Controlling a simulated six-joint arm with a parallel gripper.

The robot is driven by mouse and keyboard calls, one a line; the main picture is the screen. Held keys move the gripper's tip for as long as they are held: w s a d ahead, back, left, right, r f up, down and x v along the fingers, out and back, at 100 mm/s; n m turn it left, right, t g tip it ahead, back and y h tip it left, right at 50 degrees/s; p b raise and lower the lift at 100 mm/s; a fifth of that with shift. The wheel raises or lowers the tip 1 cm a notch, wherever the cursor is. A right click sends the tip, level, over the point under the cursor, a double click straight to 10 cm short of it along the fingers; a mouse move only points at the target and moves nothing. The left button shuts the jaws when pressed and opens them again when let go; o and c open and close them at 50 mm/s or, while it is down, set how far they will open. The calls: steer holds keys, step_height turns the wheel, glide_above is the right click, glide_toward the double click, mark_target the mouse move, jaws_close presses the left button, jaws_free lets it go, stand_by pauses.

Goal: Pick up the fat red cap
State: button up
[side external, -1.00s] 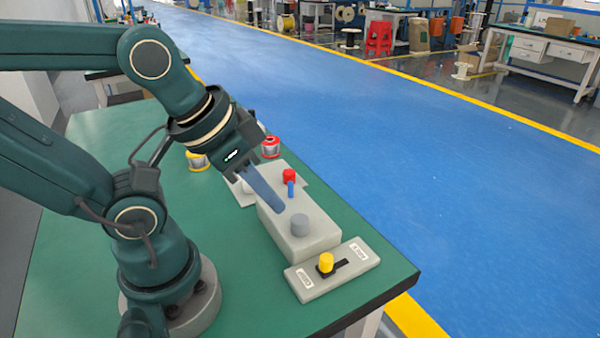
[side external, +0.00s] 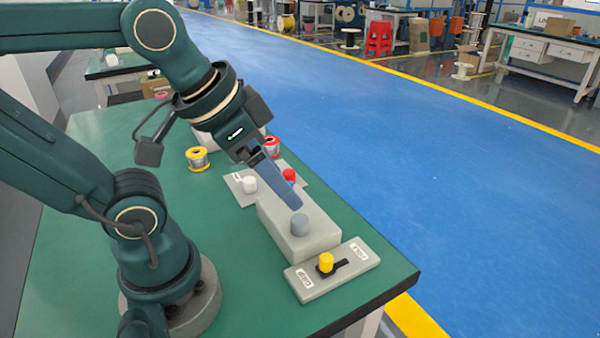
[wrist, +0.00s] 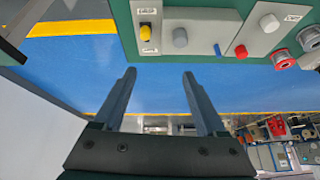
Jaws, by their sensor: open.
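A white cap (side external: 249,184) stands on a flat grey plate (side external: 236,193). A yellow spool (side external: 197,159) and a red spool (side external: 271,147) stand behind. A yellow knob (side external: 326,262) is on a labelled plate at the front. The green table (side external: 215,240) is clear left of the block.

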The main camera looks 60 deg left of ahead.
steer(key=w+a+r+g, duration=0.1)
steer(key=w+a+r, duration=0.25)
steer(key=w, duration=0.45)
steer(key=n+g, duration=0.4)
steer(key=g, duration=0.1)
glide_above(289, 171)
step_height(289, 171, down, 16)
steer(key=shift+d+r, duration=0.1)
steer(key=shift+r, duration=0.15)
steer(key=shift+f, duration=2.45)
jaws_close()
